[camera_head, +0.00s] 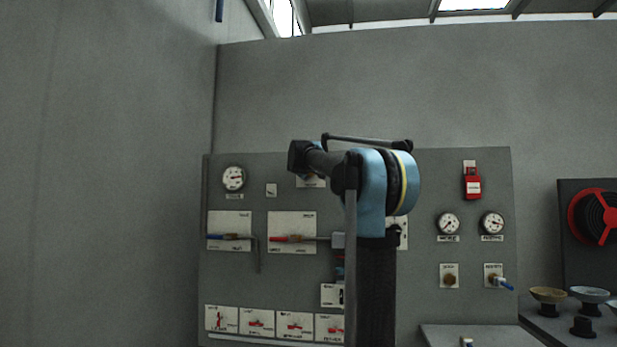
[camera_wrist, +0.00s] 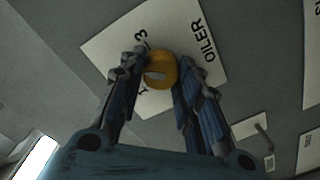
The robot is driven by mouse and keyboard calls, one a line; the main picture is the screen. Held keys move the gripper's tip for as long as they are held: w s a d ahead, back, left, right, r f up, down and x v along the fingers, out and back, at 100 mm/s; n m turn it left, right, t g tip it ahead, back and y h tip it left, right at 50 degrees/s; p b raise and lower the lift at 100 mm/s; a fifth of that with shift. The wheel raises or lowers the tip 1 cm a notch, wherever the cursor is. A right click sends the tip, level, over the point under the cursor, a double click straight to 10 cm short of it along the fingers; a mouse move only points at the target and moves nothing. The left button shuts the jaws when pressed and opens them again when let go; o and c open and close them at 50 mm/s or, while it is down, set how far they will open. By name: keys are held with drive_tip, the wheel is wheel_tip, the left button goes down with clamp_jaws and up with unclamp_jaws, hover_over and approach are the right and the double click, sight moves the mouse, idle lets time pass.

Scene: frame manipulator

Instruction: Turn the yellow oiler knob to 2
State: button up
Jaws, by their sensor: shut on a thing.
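The yellow oiler knob (camera_wrist: 161,66) shows in the wrist view on a white plate (camera_wrist: 104,46) marked OILER. A grey mark shows on the knob's face. The figures 1 and 3 are readable on the plate to the knob's left; the spot between them is covered by a finger. My gripper (camera_wrist: 160,78) has one finger on each side of the knob and is shut on it. In the head view my arm stands in front of the grey panel (camera_head: 300,275); the oiler knob cannot be made out there.
The panel holds gauges (camera_head: 233,178), a red-handled valve (camera_head: 287,239), a blue-handled valve (camera_head: 230,237) and a red box (camera_head: 472,184). A red wheel (camera_head: 600,228) and bowls (camera_head: 548,295) are at far right.

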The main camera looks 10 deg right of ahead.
drive_tip(key=shift+w+a, duration=0.1)
drive_tip(key=shift+a, duration=0.1)
drive_tip(key=o, duration=1.1)
drive_tip(key=v, duration=1.2)
drive_tip(key=shift+d, duration=0.1)
